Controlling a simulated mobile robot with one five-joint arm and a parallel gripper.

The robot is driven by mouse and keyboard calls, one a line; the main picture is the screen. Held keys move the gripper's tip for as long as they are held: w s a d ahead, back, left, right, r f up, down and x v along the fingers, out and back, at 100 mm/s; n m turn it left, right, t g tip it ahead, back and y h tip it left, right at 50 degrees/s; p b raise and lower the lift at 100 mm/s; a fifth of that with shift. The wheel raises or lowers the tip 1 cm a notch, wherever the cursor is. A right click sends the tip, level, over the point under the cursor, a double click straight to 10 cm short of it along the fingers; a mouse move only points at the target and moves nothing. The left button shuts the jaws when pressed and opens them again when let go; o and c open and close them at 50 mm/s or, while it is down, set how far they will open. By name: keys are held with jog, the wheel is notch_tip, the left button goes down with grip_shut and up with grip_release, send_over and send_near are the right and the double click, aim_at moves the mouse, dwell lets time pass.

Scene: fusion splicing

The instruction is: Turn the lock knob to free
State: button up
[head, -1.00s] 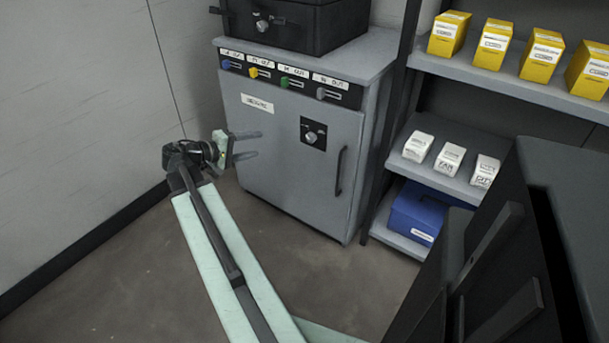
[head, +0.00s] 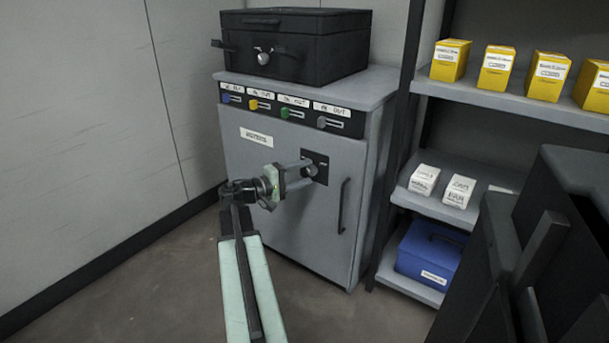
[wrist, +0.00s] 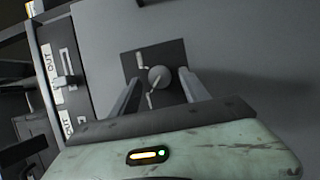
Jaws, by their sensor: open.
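The lock knob is a small round grey knob on a dark square plate on the grey cabinet (head: 240,175) door. In the wrist view the knob (wrist: 159,77) shows between my two fingers, with a thin pale pointer beside it. My gripper (head: 306,170) is open, its fingers reaching to the plate in the head view. In the wrist view my gripper (wrist: 158,88) has one finger on each side of the knob, with a gap visible on both sides. I cannot tell how deep the fingertips are. In the head view the fingers partly hide the knob, and the plate's markings are unreadable.
A black case (head: 293,42) with its own knob stands on the cabinet. Coloured sliders (head: 285,113) run along the cabinet's top front. A vertical door handle (head: 343,205) is right of the plate. Shelves (head: 520,105) with yellow boxes stand at right. The floor at left is clear.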

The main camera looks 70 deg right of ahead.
jog(key=shift+s+d, duration=0.2)
jog(key=shift+d, duration=0.05)
jog(key=c, duration=1.2)
jog(key=shift+s+a, duration=0.1)
jog(key=shift+a, duration=0.2)
grip_shut()
jog(key=shift+d, duration=0.2)
jog(key=m+p, duration=0.2)
jog(key=p, duration=0.1)
jog(key=shift+r+m+t+y, duration=0.3)
jog(key=shift+r+y, duration=0.1)
jog(key=m+t+p, duration=0.2)
jog(key=m+p, duration=0.2)
jog(key=shift+r+y, duration=0.1)
jog(key=shift+y, duration=0.3)
jog(key=m+t+p, duration=0.1)
jog(key=m, duration=0.1)
jog(key=m+t+p, duration=0.1)
jog(key=m, duration=0.1)
jog(key=shift+s+a+t, duration=0.1)
jog(key=shift+s+t, duration=0.1)
jog(key=shift+t, duration=0.2)
jog(key=m+t+p, duration=0.1)
jog(key=m+t, duration=0.1)
jog(key=shift+m, duration=0.4)
